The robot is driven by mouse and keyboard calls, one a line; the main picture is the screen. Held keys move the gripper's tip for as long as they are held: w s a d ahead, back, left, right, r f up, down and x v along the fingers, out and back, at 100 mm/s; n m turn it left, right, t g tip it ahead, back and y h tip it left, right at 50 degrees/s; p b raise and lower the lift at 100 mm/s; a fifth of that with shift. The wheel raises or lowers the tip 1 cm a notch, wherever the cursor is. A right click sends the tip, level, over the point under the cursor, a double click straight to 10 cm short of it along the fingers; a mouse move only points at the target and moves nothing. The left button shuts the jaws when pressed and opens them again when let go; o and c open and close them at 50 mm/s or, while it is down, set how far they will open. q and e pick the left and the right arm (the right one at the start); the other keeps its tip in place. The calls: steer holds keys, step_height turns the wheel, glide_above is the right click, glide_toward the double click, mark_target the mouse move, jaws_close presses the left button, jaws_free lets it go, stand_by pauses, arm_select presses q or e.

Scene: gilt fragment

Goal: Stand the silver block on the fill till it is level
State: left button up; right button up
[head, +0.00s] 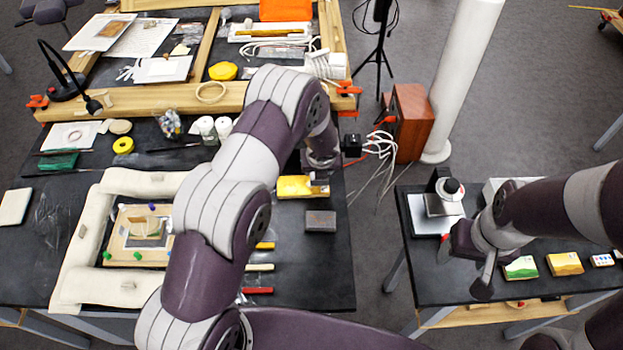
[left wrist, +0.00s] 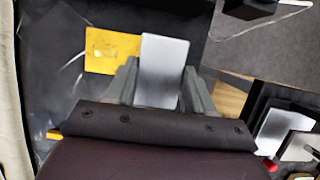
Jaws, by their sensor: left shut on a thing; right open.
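The silver block (left wrist: 163,70) is upright between the fingers of my left gripper (left wrist: 160,88), which is shut on it in the left wrist view. In the head view my left gripper (head: 319,182) is over the dark table, at the right end of a yellow packet (head: 295,187); my arm largely hides the block there. A gilt fragment (head: 125,250) lies inside a padded ring on the left; I cannot make out the fill on it. My right gripper (head: 484,275) is open and empty by the right-hand table.
The cream padded ring (head: 75,270) surrounds the fragment. A dark grey block (head: 320,221) lies below the yellow packet, with bare table around it. Coloured sticks (head: 258,291) lie near my left arm. The right table holds a scale-like device (head: 440,205) and small coloured boxes (head: 565,263).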

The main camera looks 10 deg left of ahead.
mark_target(311, 177)
arm_select(q)
steer(key=shift+w+a+f, duration=0.1)
steer(key=shift+a+f, duration=0.7)
steer(key=shift+a, duration=0.3)
step_height(311, 177, down, 3)
steer(key=shift+r+b, duration=0.1)
steer(key=shift+b, duration=0.3)
steer(key=shift+f, duration=0.4)
steer(key=shift+f, duration=0.25)
steer(key=o, duration=1.3)
steer(key=shift+r, duration=0.1)
steer(key=shift+c, duration=0.2)
